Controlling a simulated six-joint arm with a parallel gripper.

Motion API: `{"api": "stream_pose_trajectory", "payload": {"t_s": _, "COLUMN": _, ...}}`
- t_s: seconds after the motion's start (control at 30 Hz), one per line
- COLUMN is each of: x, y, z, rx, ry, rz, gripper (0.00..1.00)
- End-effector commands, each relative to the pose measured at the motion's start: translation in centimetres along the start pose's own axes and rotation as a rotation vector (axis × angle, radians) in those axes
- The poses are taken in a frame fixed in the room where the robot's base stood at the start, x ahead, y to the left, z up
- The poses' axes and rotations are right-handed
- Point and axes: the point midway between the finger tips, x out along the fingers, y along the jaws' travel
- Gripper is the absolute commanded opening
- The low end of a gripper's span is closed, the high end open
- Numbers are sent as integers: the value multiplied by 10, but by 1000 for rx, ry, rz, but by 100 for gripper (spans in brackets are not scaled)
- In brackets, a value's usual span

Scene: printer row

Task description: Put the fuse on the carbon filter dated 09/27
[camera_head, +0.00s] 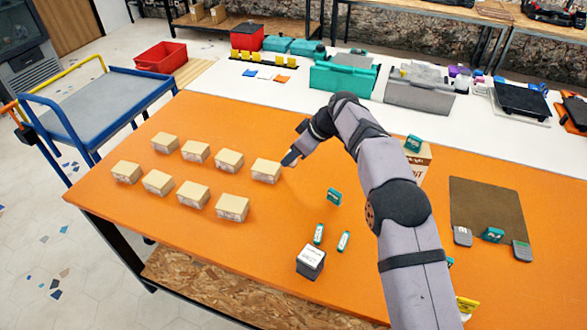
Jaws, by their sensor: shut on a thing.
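Several tan boxes with pale labels stand in two rows on the left of the orange table top; I take them to be the carbon filters. Their dates are too small to read. The right end box of the back row (266,170) is closest to my gripper (291,158). The right end box of the front row (232,207) stands nearer the table's front. My gripper is just right of the back-row end box, apparently above the table, and is shut on a small dark thing that I take to be the fuse. The fuse is barely visible between the fingers.
A black-and-white box (311,262) and small teal-and-white items (319,233) stand in the front middle. A teal piece (334,197) stands behind them. A brown mat (490,205) lies at right. A blue cart (95,100) stands left. The orange surface (285,215) between is clear.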

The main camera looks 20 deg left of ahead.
Motion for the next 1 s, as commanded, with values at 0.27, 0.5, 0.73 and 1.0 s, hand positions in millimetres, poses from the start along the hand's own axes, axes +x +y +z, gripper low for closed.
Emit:
{"api": "stream_pose_trajectory", "payload": {"t_s": 0.27, "x": -13, "y": -8, "z": 4, "rx": -31, "ry": -8, "rz": -19, "gripper": 0}}
{"api": "stream_pose_trajectory", "payload": {"t_s": 0.5, "x": -45, "y": -35, "z": 19, "rx": -125, "ry": -27, "rz": -77, "gripper": 0}}
{"api": "stream_pose_trajectory", "payload": {"t_s": 0.73, "x": -84, "y": -77, "z": 43, "rx": -240, "ry": -36, "rz": -150, "gripper": 0}}
{"api": "stream_pose_trajectory", "payload": {"t_s": 1.0, "x": -126, "y": -138, "z": 76, "rx": -366, "ry": -26, "rz": -235, "gripper": 0}}
